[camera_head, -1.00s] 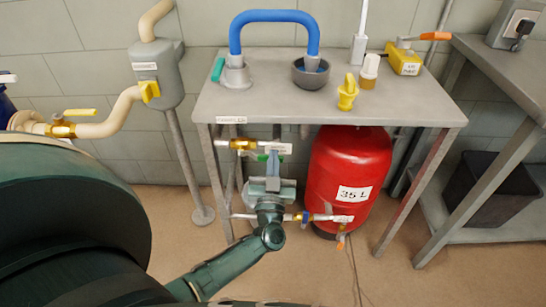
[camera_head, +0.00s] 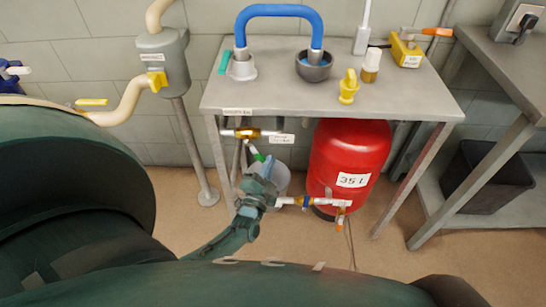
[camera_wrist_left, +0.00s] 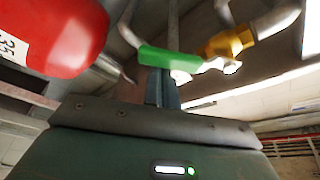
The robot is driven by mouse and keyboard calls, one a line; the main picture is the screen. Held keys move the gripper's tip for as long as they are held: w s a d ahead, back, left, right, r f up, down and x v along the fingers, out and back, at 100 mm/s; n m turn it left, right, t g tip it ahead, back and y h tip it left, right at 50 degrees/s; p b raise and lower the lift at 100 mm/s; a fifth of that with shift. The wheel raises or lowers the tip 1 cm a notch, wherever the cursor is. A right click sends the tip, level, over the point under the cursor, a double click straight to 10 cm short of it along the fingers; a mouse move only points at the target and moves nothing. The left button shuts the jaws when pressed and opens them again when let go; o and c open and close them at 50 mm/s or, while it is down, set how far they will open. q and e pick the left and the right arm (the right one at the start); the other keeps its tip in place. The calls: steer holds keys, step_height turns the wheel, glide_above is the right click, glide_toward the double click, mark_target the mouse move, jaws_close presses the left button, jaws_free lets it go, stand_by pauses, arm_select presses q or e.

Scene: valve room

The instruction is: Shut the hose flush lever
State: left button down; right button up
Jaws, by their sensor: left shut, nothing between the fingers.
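A lever with a green grip (camera_head: 257,154) hangs below the front edge of the grey table, just under a brass valve (camera_head: 247,133). In the head view it slopes down to the right. In the left wrist view the green grip (camera_wrist_left: 168,60) lies across the picture beside brass fittings (camera_wrist_left: 228,42). My left gripper (camera_head: 266,166) is shut and empty, with its tips right at the green grip. The grip covers part of the fingertips (camera_wrist_left: 160,76), and I cannot tell whether they touch. The tag (camera_head: 282,139) nearby is too small to read. My right gripper is out of view.
A red tank (camera_head: 350,160) marked 35 L stands right of the lever, with a small valve (camera_head: 305,201) at its left. The grey table (camera_head: 420,100) carries a blue hose (camera_head: 280,10) and a yellow fitting (camera_head: 349,87). A grey stand (camera_head: 163,60) is at the left.

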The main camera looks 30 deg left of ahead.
arm_select(q)
steer(key=a+m+p, duration=0.1)
steer(key=m, duration=0.1)
steer(key=s+a+f+m+g+h+p, duration=0.1)
steer(key=m, duration=0.2)
steer(key=s+a+f+m+g+p, duration=0.1)
steer(key=a+m, duration=0.1)
steer(key=shift+s+f+m, duration=0.2)
steer(key=shift+m, duration=0.2)
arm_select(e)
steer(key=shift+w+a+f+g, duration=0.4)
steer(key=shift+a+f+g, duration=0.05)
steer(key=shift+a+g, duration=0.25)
arm_select(q)
steer(key=shift+a, duration=0.1)
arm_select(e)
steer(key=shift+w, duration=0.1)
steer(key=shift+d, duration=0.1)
